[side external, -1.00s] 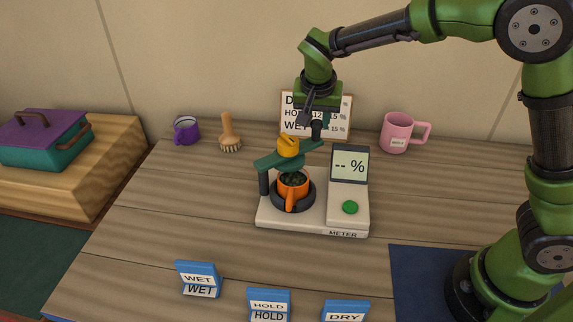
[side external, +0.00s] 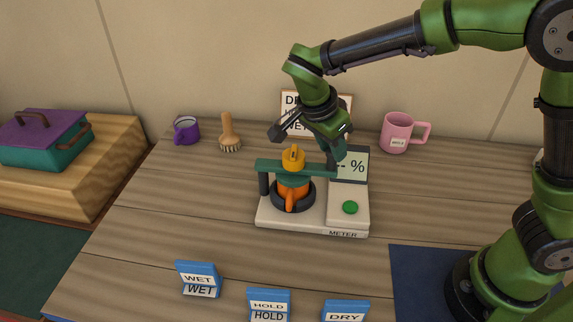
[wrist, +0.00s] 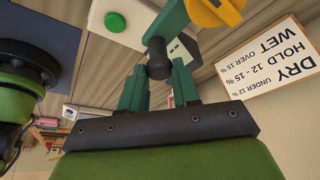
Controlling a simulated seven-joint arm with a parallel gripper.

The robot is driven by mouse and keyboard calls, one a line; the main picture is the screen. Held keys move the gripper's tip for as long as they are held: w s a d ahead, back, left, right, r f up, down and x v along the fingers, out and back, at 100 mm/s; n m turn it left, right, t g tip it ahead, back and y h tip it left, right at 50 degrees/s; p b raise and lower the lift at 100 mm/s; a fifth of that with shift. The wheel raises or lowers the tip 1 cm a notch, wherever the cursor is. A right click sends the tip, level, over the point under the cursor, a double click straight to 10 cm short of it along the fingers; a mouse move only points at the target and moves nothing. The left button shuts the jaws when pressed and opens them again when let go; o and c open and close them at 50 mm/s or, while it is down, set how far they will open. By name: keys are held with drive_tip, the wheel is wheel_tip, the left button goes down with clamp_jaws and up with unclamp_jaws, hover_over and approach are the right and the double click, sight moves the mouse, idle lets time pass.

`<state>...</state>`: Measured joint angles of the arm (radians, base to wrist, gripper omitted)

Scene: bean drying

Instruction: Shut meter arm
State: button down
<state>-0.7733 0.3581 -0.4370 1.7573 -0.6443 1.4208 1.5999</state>
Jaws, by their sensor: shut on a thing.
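The meter (side external: 310,218) is a cream base with a display and a green button (side external: 350,207). Its green arm (side external: 265,165) lies about level over the orange cup (side external: 291,200), which sits in a dark ring on the base. A yellow knob (side external: 293,157) tops the arm, and the arm's green underside covers the cup's mouth. My gripper (side external: 335,160) is at the arm's right end, partly hiding the display. In the wrist view the black handle (wrist: 158,58) of the arm is between my gripper's green fingers (wrist: 159,80), which are shut on it.
A sign board (side external: 288,105) stands behind my gripper. A pink mug (side external: 396,135), a brush (side external: 229,135) and a purple mug (side external: 186,131) stand along the back. Blue WET (side external: 198,279), HOLD (side external: 269,304) and DRY (side external: 345,310) stands are in front. The table left of the meter is clear.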

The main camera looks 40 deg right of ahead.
drive_tip(key=c, duration=0.8)
unclamp_jaws()
drive_tip(key=v, duration=1.7)
